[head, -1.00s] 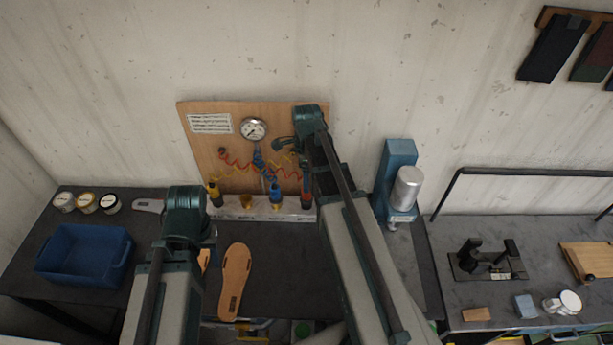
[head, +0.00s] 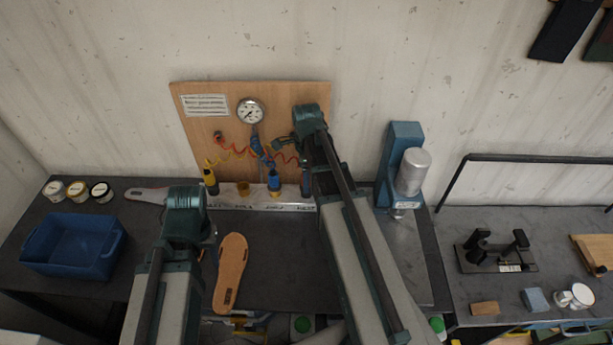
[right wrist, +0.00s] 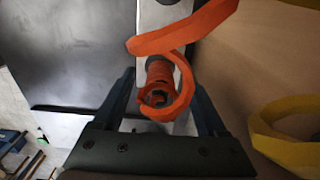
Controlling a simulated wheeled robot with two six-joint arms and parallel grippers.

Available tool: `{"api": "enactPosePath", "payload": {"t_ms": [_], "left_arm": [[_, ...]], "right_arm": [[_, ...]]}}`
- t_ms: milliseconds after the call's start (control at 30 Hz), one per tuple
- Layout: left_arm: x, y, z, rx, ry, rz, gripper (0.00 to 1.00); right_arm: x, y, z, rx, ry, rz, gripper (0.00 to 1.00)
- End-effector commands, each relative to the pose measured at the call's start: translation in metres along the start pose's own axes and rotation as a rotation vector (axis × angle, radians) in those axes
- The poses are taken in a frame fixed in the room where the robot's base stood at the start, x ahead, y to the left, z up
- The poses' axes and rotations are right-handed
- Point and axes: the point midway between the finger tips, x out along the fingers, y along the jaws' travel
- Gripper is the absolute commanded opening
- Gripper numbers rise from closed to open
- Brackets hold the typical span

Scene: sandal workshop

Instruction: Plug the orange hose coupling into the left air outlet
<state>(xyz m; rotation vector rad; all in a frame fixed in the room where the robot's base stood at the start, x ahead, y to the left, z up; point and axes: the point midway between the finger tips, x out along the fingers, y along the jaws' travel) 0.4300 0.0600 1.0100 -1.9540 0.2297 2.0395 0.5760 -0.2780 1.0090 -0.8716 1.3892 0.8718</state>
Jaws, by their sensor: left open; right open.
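The orange coupling (right wrist: 160,85) stands with its orange coiled hose (right wrist: 190,30) looping above it in the right wrist view. My right gripper (right wrist: 160,92) is open, with one finger on each side of the coupling; I cannot tell whether they touch it. In the head view my right forearm hides much of that spot. The orange hose (head: 233,150) also shows across the wooden panel (head: 200,125). The air outlets are hard to make out; a small fitting (head: 218,135) sits at the panel's left. My left gripper (head: 209,235) is open, mostly hidden by its arm, above the bench.
A sole (head: 231,270) lies before the rail. A blue bin (head: 72,262) is left, a blue press (head: 402,150) right.

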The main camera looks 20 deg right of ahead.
Motion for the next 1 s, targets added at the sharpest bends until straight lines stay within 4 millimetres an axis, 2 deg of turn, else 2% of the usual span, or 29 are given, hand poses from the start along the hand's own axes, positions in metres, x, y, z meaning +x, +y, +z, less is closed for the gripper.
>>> {"api": "enactPosePath", "payload": {"t_ms": [33,400,433,667,1000], "left_arm": [[0.000,0.000,0.000,0.000,0.000,0.000,0.50],[0.000,0.000,0.000,0.000,0.000,0.000,0.50],[0.000,0.000,0.000,0.000,0.000,0.000,0.50],[-0.006,-0.001,0.000,0.000,0.000,0.000,0.50],[-0.029,-0.003,0.002,0.001,0.000,0.000,0.50]], "right_arm": [[0.000,0.000,0.000,0.000,0.000,0.000,0.70],[0.000,0.000,0.000,0.000,0.000,0.000,0.03],[0.000,0.000,0.000,0.000,0.000,0.000,0.01],[-0.006,0.000,0.000,0.000,0.000,0.000,0.00],[-0.030,0.000,0.000,0.000,0.000,0.000,0.00]]}}
